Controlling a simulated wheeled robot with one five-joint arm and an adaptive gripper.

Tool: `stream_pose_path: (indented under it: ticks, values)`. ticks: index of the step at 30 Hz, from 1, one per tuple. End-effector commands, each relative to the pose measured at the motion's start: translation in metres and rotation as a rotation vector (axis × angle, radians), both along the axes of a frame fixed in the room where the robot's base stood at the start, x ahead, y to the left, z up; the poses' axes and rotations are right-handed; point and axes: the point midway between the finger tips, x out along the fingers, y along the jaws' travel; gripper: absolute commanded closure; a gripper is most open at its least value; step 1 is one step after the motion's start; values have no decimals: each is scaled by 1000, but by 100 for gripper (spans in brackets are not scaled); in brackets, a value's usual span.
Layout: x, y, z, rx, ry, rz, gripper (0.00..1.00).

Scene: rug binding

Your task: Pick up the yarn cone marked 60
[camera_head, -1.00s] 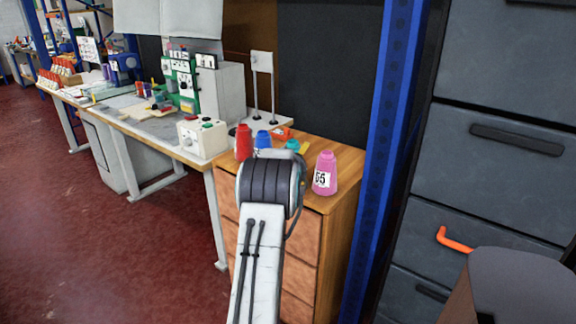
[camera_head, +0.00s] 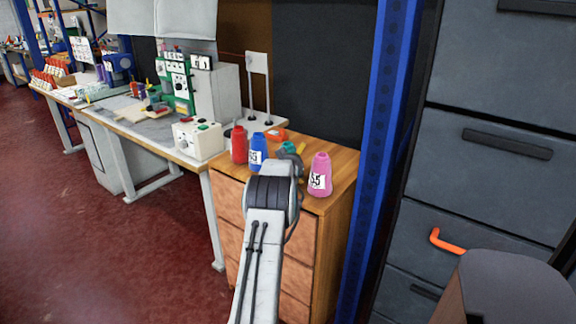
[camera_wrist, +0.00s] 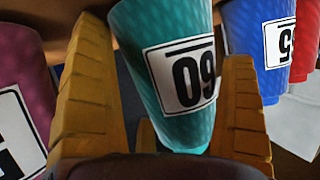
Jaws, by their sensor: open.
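The teal yarn cone (camera_wrist: 178,85) stands between my gripper's (camera_wrist: 165,60) two yellow fingers in the wrist view, where everything appears upside down. Its white label shows an underlined number that reads 60 turned over. The fingers are open on either side of the cone, and I cannot tell whether they touch it. In the head view only the top of the teal cone (camera_head: 288,147) shows on the wooden cabinet (camera_head: 340,170). My arm hides the rest of it and most of my gripper.
A pink cone (camera_head: 320,176) stands to its right; a blue cone (camera_head: 258,152) and a red cone (camera_head: 239,146) stand to its left. An orange item (camera_head: 276,134) lies behind. A blue post (camera_head: 385,150) and grey drawers (camera_head: 490,170) rise on the right.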

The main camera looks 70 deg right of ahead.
Motion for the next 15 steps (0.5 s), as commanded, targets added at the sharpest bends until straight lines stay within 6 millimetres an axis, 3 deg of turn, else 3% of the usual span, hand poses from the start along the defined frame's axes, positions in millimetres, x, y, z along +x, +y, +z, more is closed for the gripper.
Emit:
stream_pose_path:
  ticks: [6, 15]
  values:
    - [0, 0, 0, 0, 0, 0, 0]
    - [0, 0, 0, -1, 0, 0, 26]
